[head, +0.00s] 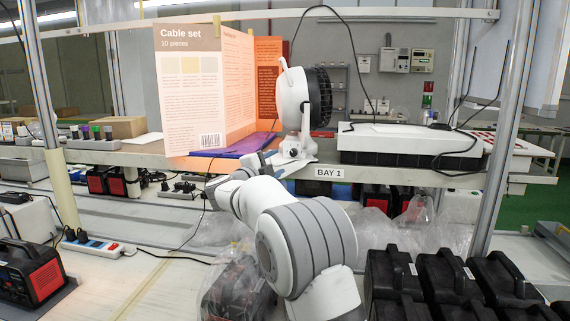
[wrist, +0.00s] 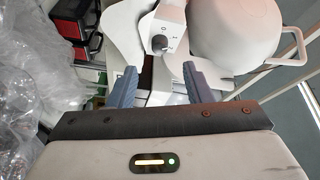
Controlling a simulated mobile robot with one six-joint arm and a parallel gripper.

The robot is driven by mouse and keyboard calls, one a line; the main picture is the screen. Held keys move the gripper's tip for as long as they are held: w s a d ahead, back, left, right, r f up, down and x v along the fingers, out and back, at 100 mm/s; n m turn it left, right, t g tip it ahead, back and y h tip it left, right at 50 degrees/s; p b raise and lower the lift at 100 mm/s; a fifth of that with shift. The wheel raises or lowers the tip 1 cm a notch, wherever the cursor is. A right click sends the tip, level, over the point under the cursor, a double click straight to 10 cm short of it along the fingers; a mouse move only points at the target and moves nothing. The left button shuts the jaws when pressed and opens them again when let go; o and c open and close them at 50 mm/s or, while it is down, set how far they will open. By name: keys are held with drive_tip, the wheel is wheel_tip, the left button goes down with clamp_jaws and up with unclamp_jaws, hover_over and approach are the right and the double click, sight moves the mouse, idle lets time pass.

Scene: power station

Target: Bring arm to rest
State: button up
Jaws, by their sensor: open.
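My arm reaches from the bottom of the head view up to the shelf edge. My gripper (head: 268,161) is at the foot of a white desk fan (head: 290,92). In the wrist view my gripper (wrist: 160,78) has its two grey-blue fingers apart. The fan's base with a control knob (wrist: 158,43) lies just beyond and between the fingertips. I cannot tell whether the fingers touch the base. Nothing is visibly held.
A folded cable-set board (head: 190,90) stands left of the fan, with a purple folder (head: 235,146) by it. A white-topped box (head: 408,142) is to the right. Black cases (head: 440,275) fill the lower right. Clear plastic wrap (head: 375,232) lies beneath the shelf.

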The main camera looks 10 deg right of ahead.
drive_tip(key=shift+s+a, duration=0.1)
drive_tip(key=shift+a, duration=0.15)
drive_tip(key=shift+d, duration=0.1)
drive_tip(key=s+a+r+n+t+y+p, duration=0.2)
drive_tip(key=s+r+n+y+p, duration=0.15)
drive_tip(key=s+n+y, duration=0.7)
drive_tip(key=s+d+f+n+g+p, duration=0.1)
drive_tip(key=s+d+f+n+g, duration=0.2)
drive_tip(key=s, duration=0.9)
drive_tip(key=s+d+f+n+g+y, duration=0.1)
drive_tip(key=s+d+f+n+g, duration=0.2)
drive_tip(key=s+f, duration=0.6)
drive_tip(key=s+d+f+n+g+y+p, duration=0.1)
drive_tip(key=s+f+n+g, duration=0.5)
drive_tip(key=s, duration=1)
drive_tip(key=shift+s+d+f+g+p, duration=0.15)
drive_tip(key=shift+d+f+g+p, duration=0.3)
drive_tip(key=shift+d+g, duration=0.45)
